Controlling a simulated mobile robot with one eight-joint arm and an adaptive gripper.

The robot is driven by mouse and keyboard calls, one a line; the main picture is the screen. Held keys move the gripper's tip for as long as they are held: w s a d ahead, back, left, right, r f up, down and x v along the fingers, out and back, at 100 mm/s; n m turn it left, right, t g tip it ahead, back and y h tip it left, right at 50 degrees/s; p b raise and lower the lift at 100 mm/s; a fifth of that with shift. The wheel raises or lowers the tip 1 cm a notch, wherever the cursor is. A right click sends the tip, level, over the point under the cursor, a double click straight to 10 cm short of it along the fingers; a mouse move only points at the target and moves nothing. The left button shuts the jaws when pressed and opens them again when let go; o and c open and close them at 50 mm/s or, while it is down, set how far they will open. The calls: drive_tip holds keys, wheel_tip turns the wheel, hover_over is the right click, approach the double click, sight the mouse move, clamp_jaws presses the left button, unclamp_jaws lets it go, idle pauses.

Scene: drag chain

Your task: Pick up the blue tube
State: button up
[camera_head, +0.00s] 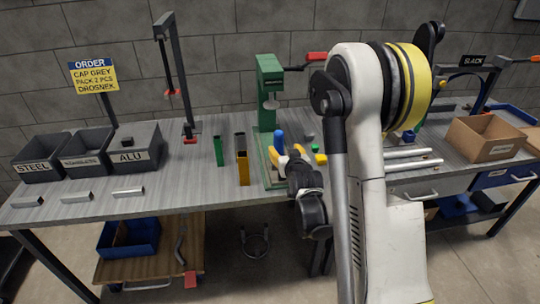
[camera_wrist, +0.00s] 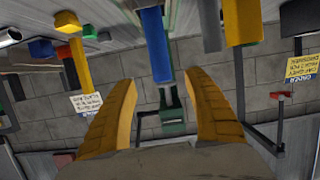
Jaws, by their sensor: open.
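The blue tube (camera_head: 279,141) stands upright by the base of the green press (camera_head: 267,90) on the workbench. My gripper (camera_head: 284,153) is at the tube's near side in the head view, its yellow fingers spread. In the wrist view, which appears upside down, the blue tube (camera_wrist: 152,38) shows beyond and between the open fingertips (camera_wrist: 162,77), with nothing held. The tube's lower part is partly hidden by my gripper in the head view. I cannot tell the exact gap between fingers and tube.
Labelled grey bins (camera_head: 140,157) are on the left. A cardboard box (camera_head: 484,139) and metal rods (camera_head: 413,164) are right. The bench's front left is mostly clear, with a few metal pieces.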

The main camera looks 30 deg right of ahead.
sight(280, 141)
drive_tip(key=b+x, duration=0.1)
drive_tip(key=x, duration=0.3)
drive_tip(key=shift+w+d+f, duration=0.1)
drive_tip(key=shift+w+f, duration=0.15)
drive_tip(key=shift+w, duration=0.05)
drive_tip(key=b+x, duration=0.2)
drive_tip(key=x, duration=0.3)
drive_tip(key=shift+w+r, duration=0.1)
drive_tip(key=shift+w, duration=0.3)
drive_tip(key=shift+c, duration=0.3)
drive_tip(key=shift+r, duration=0.1)
clamp_jaws()
